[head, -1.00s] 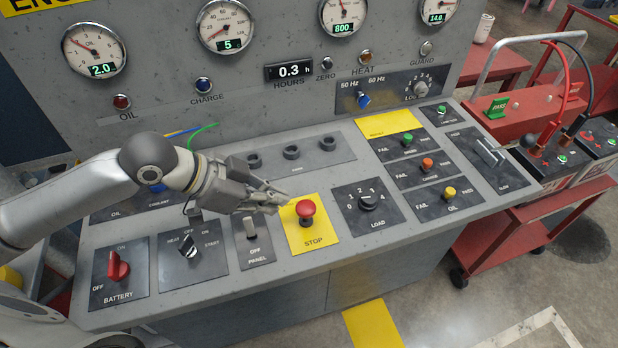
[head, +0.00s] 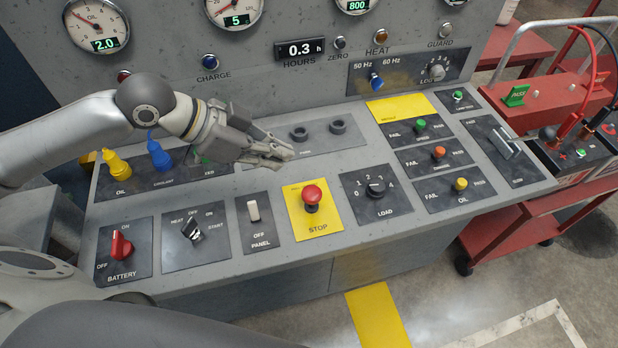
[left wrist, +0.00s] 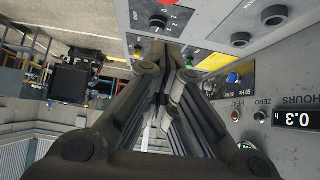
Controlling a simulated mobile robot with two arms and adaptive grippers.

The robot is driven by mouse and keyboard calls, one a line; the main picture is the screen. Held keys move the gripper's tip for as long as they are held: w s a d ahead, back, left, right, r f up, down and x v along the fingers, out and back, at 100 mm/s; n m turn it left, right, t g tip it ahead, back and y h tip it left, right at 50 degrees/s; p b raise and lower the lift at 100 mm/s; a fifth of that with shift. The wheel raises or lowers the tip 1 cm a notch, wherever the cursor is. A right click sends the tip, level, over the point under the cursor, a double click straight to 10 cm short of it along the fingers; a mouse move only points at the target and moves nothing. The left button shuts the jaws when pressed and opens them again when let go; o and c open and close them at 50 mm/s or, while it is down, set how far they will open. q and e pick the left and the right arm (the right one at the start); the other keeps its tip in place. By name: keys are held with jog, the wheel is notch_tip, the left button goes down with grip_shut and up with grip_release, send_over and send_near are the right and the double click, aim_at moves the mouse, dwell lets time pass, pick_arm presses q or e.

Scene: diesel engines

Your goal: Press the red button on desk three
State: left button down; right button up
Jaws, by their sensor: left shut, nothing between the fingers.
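The red mushroom button (head: 312,195) stands on a yellow plate marked STOP (head: 322,229) on the sloped grey console. In the left wrist view, part of a red shape (left wrist: 168,2) on yellow shows at the top edge. My left gripper (head: 290,152) is shut and empty. In the head view it hovers over the console, above and left of the button and apart from it. Its closed fingers (left wrist: 165,62) also show in the left wrist view. My right gripper is not in view.
A LOAD dial (head: 376,187) is right of the STOP plate, and a PANEL switch (head: 253,211) is left of it. The red BATTERY switch (head: 121,244) is at far left. Gauges stand on the upright panel behind. A red cart (head: 520,215) is at right.

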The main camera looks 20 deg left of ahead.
pick_arm(q)
jog(key=p, duration=0.2)
send_over(314, 191)
jog(key=a, duration=0.1)
jog(key=f, duration=0.5)
jog(key=shift+s+f, duration=0.3)
jog(key=shift+f, duration=0.1)
notch_tip(314, 191, down, 4)
jog(key=shift+r+p, duration=0.25)
jog(key=shift+p, duration=0.15)
jog(key=shift+f, duration=0.45)
jog(key=shift+f, duration=0.1)
notch_tip(314, 191, down, 2)
jog(key=shift+f+b, duration=0.25)
jog(key=shift+b, duration=0.15)
